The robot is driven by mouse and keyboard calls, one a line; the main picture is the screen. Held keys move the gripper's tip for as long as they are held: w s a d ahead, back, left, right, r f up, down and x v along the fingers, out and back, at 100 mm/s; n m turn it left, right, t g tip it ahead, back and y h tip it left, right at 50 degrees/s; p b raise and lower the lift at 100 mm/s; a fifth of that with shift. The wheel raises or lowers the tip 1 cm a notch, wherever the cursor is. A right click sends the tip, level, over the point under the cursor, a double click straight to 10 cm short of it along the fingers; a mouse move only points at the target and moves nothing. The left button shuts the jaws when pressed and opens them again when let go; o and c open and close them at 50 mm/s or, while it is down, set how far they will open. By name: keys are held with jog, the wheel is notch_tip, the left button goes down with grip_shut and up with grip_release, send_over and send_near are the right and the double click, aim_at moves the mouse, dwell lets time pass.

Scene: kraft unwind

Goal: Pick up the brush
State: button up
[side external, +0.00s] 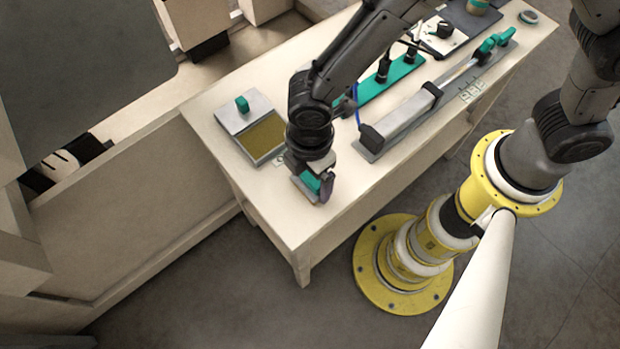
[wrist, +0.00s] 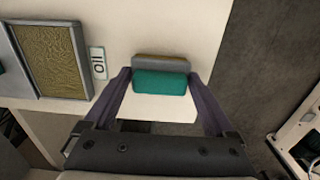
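The brush (wrist: 160,81) has a teal block-shaped top and a grey-brown edge along its far side in the wrist view. It is at the near end of the cream table. My gripper (wrist: 160,88) is low over it, with its two dark purple fingers spread wide, one on each side of the brush. A narrow or no gap shows at the fingertips; contact is not clear. In the side view a teal part (side external: 311,181) shows between the fingers of my gripper (side external: 318,192), and the rest of the brush is hidden.
A grey tray with an olive-brown textured pad (side external: 264,142) and a teal knob lies left of my gripper. A small marked label (wrist: 98,63) is beside it. A long grey fixture (side external: 402,117) and a teal tool rack (side external: 398,78) stand to the right. The table edge is close.

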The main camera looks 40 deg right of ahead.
aim_at(309, 176)
jog(key=c, duration=0.8)
jog(key=shift+r, duration=0.45)
jog(key=shift+c, duration=0.2)
notch_tip(309, 176, up, 2)
jog(key=shift+r, duration=0.1)
jog(key=s+d+r, duration=0.9)
jog(key=d+r, duration=0.1)
jog(key=shift+d, duration=0.4)
